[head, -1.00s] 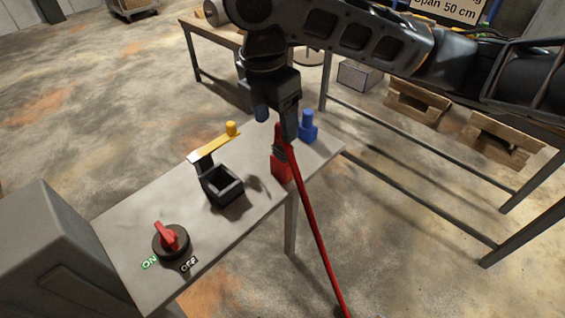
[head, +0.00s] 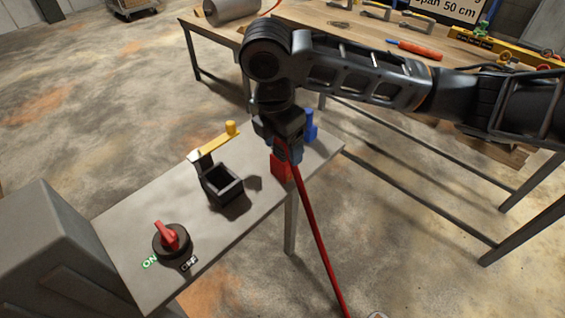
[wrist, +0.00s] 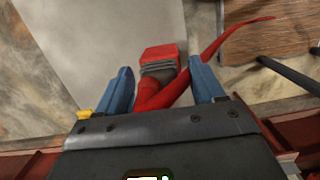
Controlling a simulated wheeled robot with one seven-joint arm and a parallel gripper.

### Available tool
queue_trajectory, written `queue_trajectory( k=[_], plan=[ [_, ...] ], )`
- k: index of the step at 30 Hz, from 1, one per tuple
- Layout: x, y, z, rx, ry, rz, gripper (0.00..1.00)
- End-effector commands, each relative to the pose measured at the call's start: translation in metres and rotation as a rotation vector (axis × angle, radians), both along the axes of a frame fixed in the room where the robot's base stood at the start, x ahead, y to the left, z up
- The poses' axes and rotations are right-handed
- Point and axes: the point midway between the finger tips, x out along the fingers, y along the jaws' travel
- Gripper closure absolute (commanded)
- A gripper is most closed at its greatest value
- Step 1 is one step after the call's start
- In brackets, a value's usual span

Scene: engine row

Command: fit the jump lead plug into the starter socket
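The red jump lead plug (head: 280,167) stands near the right edge of the grey bench top, with its red cable hanging off the edge. In the wrist view the plug (wrist: 160,55) shows a red block end and a grey ribbed band. My gripper (head: 285,155) is down at the plug's upper part. In the wrist view its blue fingers (wrist: 160,66) stand apart on either side of the plug's red cable end, open, with a gap visible at the left. The dark square starter socket (head: 221,188) is left of the plug, its yellow-tabbed lid (head: 215,144) raised.
A red rotary switch (head: 171,238) with ON and OFF labels sits at the near end of the bench. A grey box (head: 45,245) stands at the left. A blue post (head: 309,127) is just behind my gripper. A wooden workbench (head: 330,42) with tools lies behind.

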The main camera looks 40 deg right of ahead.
Motion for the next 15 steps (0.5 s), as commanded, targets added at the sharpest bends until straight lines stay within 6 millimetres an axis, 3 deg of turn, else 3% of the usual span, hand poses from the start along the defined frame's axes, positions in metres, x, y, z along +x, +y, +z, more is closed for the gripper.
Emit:
queue_trajectory(
  k=[2, 15],
  plan=[
    [0.0000, 0.0000, 0.0002, 0.000, 0.000, 0.000, 0.39],
    [0.0000, 0.0001, 0.0005, 0.000, 0.000, 0.000, 0.81]
  ],
)
